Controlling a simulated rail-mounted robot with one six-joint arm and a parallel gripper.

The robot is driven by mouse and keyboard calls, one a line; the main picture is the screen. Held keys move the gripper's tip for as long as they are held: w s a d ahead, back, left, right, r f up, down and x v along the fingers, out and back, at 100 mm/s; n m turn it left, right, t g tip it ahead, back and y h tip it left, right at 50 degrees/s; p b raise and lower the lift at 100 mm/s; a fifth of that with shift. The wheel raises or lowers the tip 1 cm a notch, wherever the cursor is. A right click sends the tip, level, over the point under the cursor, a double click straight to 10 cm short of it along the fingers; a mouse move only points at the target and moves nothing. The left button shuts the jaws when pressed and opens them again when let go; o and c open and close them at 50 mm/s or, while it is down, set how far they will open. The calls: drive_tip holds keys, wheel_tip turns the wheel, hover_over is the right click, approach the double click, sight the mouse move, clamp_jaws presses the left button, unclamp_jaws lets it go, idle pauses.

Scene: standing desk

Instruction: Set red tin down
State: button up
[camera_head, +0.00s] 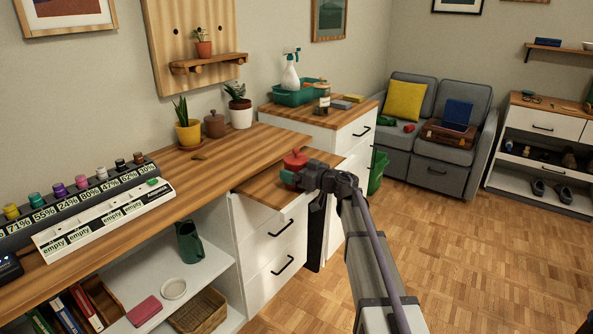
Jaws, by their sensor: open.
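The red tin (295,159) is upright on or just above the lower wooden top (262,186) of the white drawer unit, next to the desk. Its upper part and small knob show; my gripper hides its lower part. My gripper (292,178) is open at the tin, coming from the right. Whether the fingers touch the tin is hard to tell at this size.
The wooden desk (215,176) rises to the left of the drawer top, with potted plants and a rack of labelled jars (90,205). A taller white cabinet (340,128) stands behind, holding a green caddy and spray bottle. Floor to the right is clear.

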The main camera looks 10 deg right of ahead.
drive_tip(key=shift+r, duration=0.15)
drive_tip(key=shift+s+d, duration=0.2)
drive_tip(key=shift+s, duration=0.1)
drive_tip(key=s+d+m+t+h, duration=0.4)
drive_tip(key=s+d+m+h, duration=0.65)
drive_tip(key=d+h, duration=0.4)
drive_tip(key=s+a+f+m+g, duration=0.1)
drive_tip(key=s+a+f+g, duration=0.3)
drive_tip(key=s+f+g, duration=0.3)
drive_tip(key=s+a+f+g, duration=0.4)
drive_tip(key=s+f+g, duration=0.1)
drive_tip(key=s+f, duration=0.35)
drive_tip(key=s+a+f+n+g+y, duration=0.1)
drive_tip(key=s+a+g, duration=0.4)
drive_tip(key=s, duration=0.5)
drive_tip(key=shift+s+a+f+n+y, duration=0.2)
drive_tip(key=shift+a+f+n+y, duration=0.15)
drive_tip(key=shift+a+n+y, duration=0.5)
